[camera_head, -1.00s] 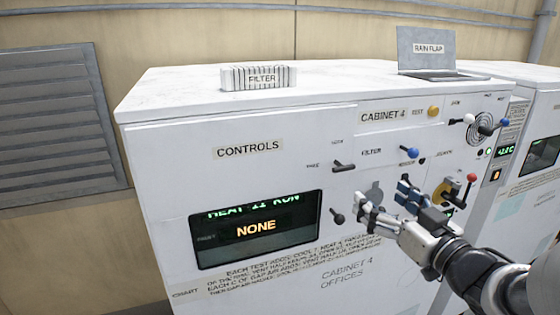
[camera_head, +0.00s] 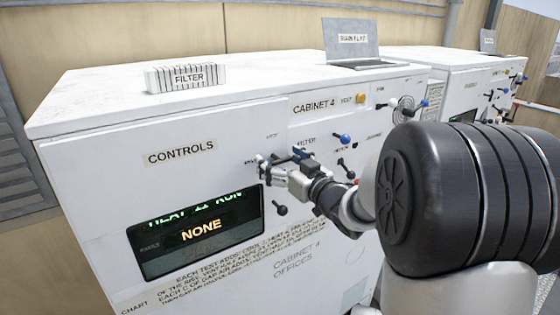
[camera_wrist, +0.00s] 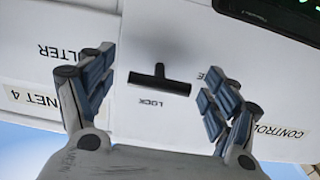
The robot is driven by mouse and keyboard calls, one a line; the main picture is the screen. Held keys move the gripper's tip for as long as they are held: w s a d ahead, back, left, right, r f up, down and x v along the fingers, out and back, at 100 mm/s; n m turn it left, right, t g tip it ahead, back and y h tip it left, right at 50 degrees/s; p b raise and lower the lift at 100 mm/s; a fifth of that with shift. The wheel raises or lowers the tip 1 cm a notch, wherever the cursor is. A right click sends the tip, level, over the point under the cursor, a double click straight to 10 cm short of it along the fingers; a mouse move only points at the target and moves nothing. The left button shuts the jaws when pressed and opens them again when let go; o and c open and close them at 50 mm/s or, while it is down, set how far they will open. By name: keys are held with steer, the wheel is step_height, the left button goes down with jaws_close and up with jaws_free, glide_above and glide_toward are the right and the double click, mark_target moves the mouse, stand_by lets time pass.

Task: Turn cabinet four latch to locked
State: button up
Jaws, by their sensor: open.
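The cabinet four latch, a black T-shaped handle (camera_wrist: 160,82), shows between my fingers in the wrist view. Its bar lies nearly sideways across that picture. A LOCK label (camera_wrist: 152,103) reads upside down just below it, and another small label right of it is partly covered by a finger. My gripper (camera_head: 279,158) is open at the panel, one finger on each side of the latch, with a gap to the bar on both sides (camera_wrist: 162,88). In the head view my gripper mostly hides the latch. The cabinet (camera_head: 95,190) carries CONTROLS and CABINET 4 labels.
Below my gripper are a dark knob (camera_head: 280,209) and a display (camera_head: 200,232) reading NONE. A blue-tipped lever (camera_head: 342,138), yellow knob (camera_head: 360,98) and other levers stick out to the right.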

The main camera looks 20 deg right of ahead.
steer(key=shift+c, duration=0.3)
steer(key=c, duration=1.1)
steer(key=shift+o, duration=0.2)
steer(key=shift+f+n+b, duration=0.1)
steer(key=shift+n+b, duration=0.2)
steer(key=shift+b, duration=0.2)
steer(key=n+b, duration=0.1)
steer(key=b, duration=0.1)
steer(key=shift+f+n+b, duration=0.1)
steer(key=shift+n+b, duration=0.2)
steer(key=shift+n, duration=0.1)
steer(key=n+b, duration=0.5)
steer(key=b, duration=0.1)
steer(key=n+b, duration=0.5)
steer(key=shift+n, duration=0.4)
steer(key=shift+n+b, duration=1.6)
steer(key=shift+n, duration=0.7)
steer(key=shift+r, duration=0.2)
